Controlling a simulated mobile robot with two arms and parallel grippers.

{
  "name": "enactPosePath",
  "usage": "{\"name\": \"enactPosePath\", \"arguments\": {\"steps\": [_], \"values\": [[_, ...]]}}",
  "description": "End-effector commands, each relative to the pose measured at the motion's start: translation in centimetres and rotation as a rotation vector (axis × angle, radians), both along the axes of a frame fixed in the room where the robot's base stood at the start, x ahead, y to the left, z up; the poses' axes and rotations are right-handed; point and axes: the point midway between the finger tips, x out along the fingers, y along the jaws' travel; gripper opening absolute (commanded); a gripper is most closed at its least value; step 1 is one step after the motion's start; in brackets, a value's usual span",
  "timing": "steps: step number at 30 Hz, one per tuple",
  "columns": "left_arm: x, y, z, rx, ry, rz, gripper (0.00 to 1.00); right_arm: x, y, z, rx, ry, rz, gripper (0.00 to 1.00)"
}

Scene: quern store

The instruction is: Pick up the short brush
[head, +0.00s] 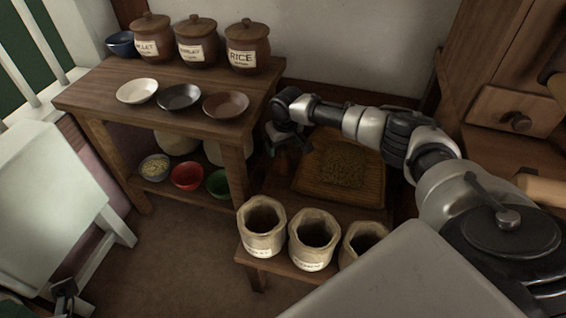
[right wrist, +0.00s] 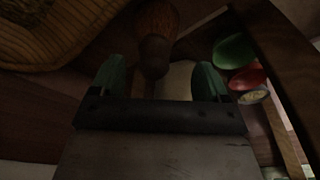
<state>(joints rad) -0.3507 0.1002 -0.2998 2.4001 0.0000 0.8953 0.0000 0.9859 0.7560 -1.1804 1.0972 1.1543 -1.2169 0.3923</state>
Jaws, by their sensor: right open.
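My right gripper (head: 286,143) reaches over the low bench between the side table and the woven tray. In the right wrist view its two green fingertips (right wrist: 160,78) are apart. A brush (right wrist: 157,22) with a brown bristle head and a narrower wooden handle shows between and beyond the fingertips. The handle runs into the gap between them, and its lower end is hidden by the gripper. I see no clear contact with either finger. In the head view I cannot make out the brush, which the gripper and arm may cover. I see no left gripper clearly.
A woven tray (head: 365,196) of grain lies right of the gripper. Several open sacks (head: 262,247) stand at the bench's front. The side table (head: 102,102) holds lidded jars and shallow bowls. Red (head: 187,176) and green bowls sit on its lower shelf, close left.

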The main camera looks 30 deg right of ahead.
Motion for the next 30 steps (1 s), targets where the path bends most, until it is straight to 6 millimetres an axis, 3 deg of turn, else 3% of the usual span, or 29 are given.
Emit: {"name": "enactPosePath", "arguments": {"steps": [6,10,18,28,30], "values": [[0.0,0.0,-3.0,-0.002,-0.009,0.000,0.34,1.0,-0.7,-3.6,-0.001,0.000,-0.001,0.76],[0.3,0.0,-2.7,0.000,-0.030,0.000,0.34,1.2,-0.7,-4.6,0.000,0.000,0.000,0.76],[0.4,-0.1,-2.4,0.001,-0.033,0.001,0.34,1.2,-0.7,-4.7,0.000,0.000,0.001,0.76],[0.4,-0.1,-2.4,0.001,-0.033,0.000,0.34,1.2,-0.7,-4.7,0.000,0.000,0.000,0.25],[0.4,-0.1,-2.4,0.001,-0.033,0.000,0.34,1.2,-0.7,-4.7,0.000,0.000,0.000,0.24]]}}
